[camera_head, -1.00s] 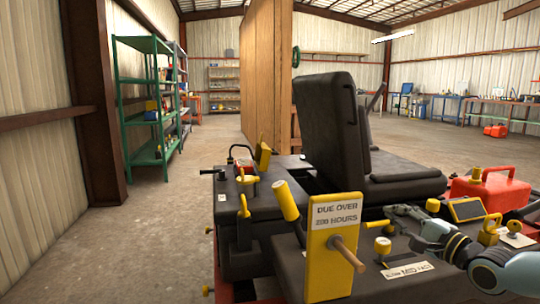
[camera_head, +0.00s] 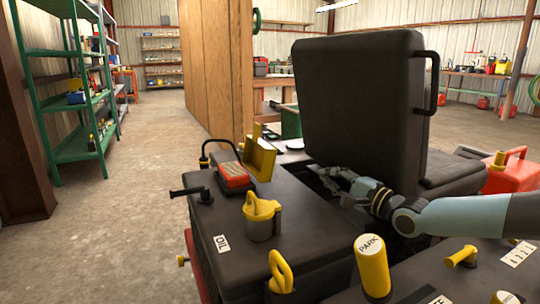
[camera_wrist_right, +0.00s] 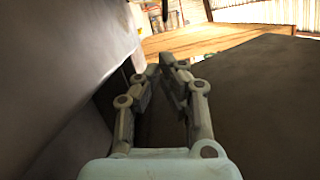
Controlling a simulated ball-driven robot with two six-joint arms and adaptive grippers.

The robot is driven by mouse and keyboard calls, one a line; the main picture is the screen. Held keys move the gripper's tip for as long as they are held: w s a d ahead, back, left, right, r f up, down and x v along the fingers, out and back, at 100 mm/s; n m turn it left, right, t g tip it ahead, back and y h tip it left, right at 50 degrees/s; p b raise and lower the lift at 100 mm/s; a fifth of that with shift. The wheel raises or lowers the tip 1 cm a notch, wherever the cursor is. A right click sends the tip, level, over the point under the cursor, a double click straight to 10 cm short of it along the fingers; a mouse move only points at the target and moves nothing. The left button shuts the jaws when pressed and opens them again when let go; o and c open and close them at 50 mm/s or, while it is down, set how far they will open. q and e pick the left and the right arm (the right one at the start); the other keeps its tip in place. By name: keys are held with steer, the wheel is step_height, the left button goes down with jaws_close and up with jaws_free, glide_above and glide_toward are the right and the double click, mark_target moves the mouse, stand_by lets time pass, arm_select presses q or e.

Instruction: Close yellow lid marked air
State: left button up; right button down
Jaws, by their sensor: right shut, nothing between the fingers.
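A yellow lid (camera_head: 260,158) stands raised, open, at the far edge of the dark machine deck, beside a red-topped box (camera_head: 234,176). No "air" marking is readable on it. My right gripper (camera_head: 325,175) is in front of the black seat back, to the right of the yellow lid and apart from it. The wrist view shows the right fingers (camera_wrist_right: 171,68) closed together at the tips with nothing between them. The lid cannot be made out in that view. My left gripper is not in view.
The black seat back (camera_head: 362,110) rises close to my right arm. A yellow-capped oil filler (camera_head: 261,217), a black lever (camera_head: 190,191) and a yellow PARK knob (camera_head: 372,266) stick up from the deck. A wooden partition (camera_head: 218,70) stands behind; open floor lies left.

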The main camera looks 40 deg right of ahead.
mark_target(287, 187)
steer(key=shift+w, duration=0.8)
steer(key=w+b, duration=0.4)
steer(key=w, duration=0.2)
steer(key=shift+d, duration=0.2)
steer(key=w+b, duration=0.1)
steer(key=w, duration=0.2)
steer(key=shift+d+r+b, duration=0.1)
steer(key=shift+d+b, duration=0.05)
steer(key=shift+b, duration=0.2)
steer(key=shift+w+a+r+p, duration=0.15)
steer(key=shift+a+r+p, duration=0.25)
steer(key=shift+a, duration=0.15)
steer(key=shift+w+a+r+p, duration=0.15)
steer(key=shift+a+r+p, duration=0.15)
steer(key=shift+a, duration=0.25)
steer(key=shift+w+a, duration=0.1)
steer(key=shift+a, duration=0.25)
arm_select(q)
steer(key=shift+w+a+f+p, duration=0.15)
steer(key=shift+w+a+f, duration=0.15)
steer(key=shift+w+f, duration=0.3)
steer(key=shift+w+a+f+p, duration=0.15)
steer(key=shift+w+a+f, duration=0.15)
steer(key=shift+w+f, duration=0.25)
arm_select(e)
steer(key=shift+w+a, duration=0.15)
steer(key=shift+a, duration=0.3)
